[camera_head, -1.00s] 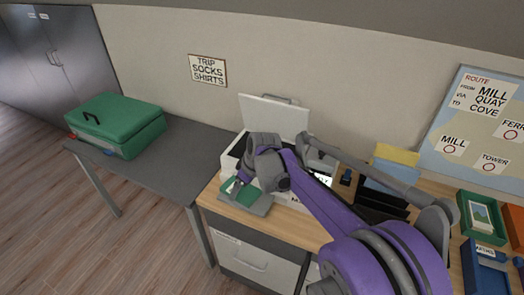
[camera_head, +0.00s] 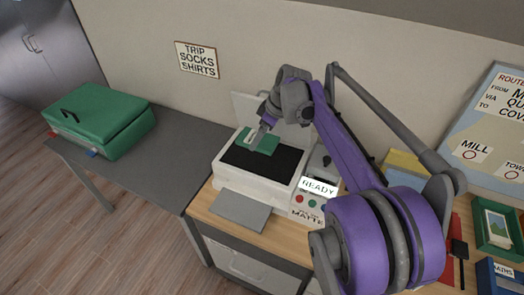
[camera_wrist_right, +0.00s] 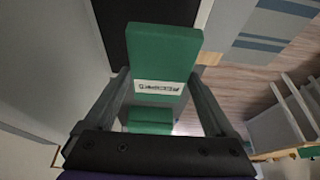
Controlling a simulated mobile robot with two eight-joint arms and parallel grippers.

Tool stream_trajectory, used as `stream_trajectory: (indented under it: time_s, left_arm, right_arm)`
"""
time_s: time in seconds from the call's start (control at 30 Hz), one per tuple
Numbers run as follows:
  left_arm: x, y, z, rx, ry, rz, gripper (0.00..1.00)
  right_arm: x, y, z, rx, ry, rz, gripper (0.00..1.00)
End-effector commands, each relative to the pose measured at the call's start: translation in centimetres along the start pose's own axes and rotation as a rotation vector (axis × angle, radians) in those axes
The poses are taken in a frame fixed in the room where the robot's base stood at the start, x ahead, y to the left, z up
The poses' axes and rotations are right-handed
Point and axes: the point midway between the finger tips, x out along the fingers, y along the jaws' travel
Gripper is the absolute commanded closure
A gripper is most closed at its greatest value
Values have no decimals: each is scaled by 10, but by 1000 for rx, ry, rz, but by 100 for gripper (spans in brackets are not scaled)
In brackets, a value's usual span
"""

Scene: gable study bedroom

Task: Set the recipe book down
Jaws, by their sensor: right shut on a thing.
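The recipe book (camera_head: 258,142) is a small green book with a white label, seen over the back of a white machine's dark top (camera_head: 250,165). Whether it touches that top I cannot tell. My right gripper (camera_head: 265,130) is shut on it from above. In the right wrist view, the green book (camera_wrist_right: 165,48) lies between the fingers of my right gripper (camera_wrist_right: 157,85), its white label facing the camera and its lower part partly hidden. My left gripper is not in view.
The white machine's lid (camera_head: 246,104) stands open behind. A grey plate (camera_head: 240,211) projects at its front, empty. A READY sign (camera_head: 318,186) and buttons are at its right. A green suitcase (camera_head: 98,120) lies on the grey table (camera_head: 160,160) at left, which has free room.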

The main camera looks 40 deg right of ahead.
Motion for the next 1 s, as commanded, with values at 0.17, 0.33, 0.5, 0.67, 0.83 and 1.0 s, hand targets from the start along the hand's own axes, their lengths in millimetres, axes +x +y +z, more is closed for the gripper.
stream_trajectory:
  time_s: [0.17, 0.33, 0.5, 0.67, 0.83, 1.0]
  left_arm:
    - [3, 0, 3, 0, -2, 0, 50]
    - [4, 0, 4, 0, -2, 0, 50]
    - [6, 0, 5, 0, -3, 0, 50]
    - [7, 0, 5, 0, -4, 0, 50]
    - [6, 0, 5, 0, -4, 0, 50]
    - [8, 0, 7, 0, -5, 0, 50]
  right_arm:
    - [33, 0, 14, 0, 0, 0, 70]
    - [49, 0, 20, 0, 0, 0, 70]
    - [71, 0, 29, 0, 0, 0, 70]
    - [82, 0, 34, 0, 0, 0, 70]
    - [82, 0, 34, 0, 0, 0, 70]
    - [86, 0, 36, 0, 0, 0, 70]
